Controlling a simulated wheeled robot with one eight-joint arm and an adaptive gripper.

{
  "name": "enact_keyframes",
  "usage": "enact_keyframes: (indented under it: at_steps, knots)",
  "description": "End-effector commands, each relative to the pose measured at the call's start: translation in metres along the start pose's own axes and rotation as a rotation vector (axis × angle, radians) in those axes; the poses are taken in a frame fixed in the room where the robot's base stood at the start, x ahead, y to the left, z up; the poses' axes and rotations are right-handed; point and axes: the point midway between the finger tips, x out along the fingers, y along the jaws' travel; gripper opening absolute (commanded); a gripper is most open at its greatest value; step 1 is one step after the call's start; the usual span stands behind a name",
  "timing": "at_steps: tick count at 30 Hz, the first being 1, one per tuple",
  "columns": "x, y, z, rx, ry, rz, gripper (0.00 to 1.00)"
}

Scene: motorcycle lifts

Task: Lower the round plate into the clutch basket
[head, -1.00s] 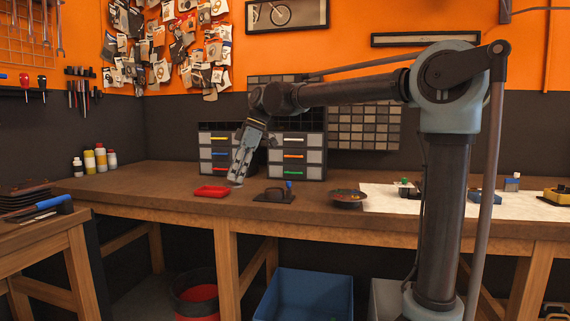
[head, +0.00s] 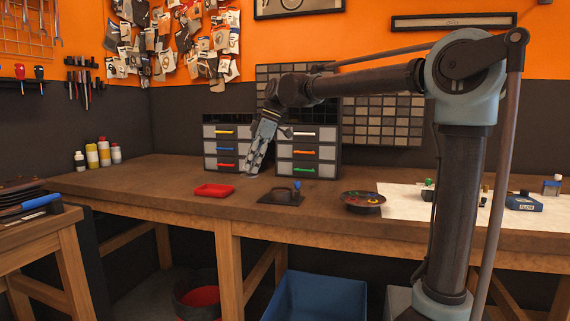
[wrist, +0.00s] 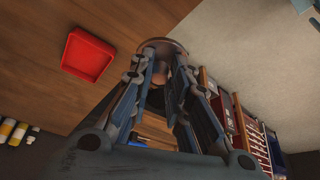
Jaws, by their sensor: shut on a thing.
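My gripper (head: 253,170) points down above the workbench, behind and between the red tray and a dark fixture. In the wrist view its fingers (wrist: 165,55) are shut on a brownish round plate (wrist: 164,43) at their tips. In the head view the plate is too small to make out clearly. I cannot make out the basket in the wrist view.
The red tray (head: 213,190) lies left on the workbench (head: 160,182); it shows in the wrist view (wrist: 88,55). A dark dish (head: 362,198) with colored pieces is right of the fixture. Drawer units (head: 308,153) stand behind. Bottles (head: 92,156) are at the far left.

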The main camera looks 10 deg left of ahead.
Motion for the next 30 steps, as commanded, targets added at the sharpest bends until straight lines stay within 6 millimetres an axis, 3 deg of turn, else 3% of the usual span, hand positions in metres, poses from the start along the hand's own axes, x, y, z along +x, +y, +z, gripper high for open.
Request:
enact_keyframes:
  at_steps: [13, 20, 30]
  knots:
    - [-0.035, 0.031, 0.091, 0.180, 0.000, 0.070, 0.00]
    - [-0.037, 0.034, 0.106, 0.206, 0.000, 0.079, 0.00]
    - [-0.014, 0.033, 0.114, 0.204, 0.000, 0.079, 0.00]
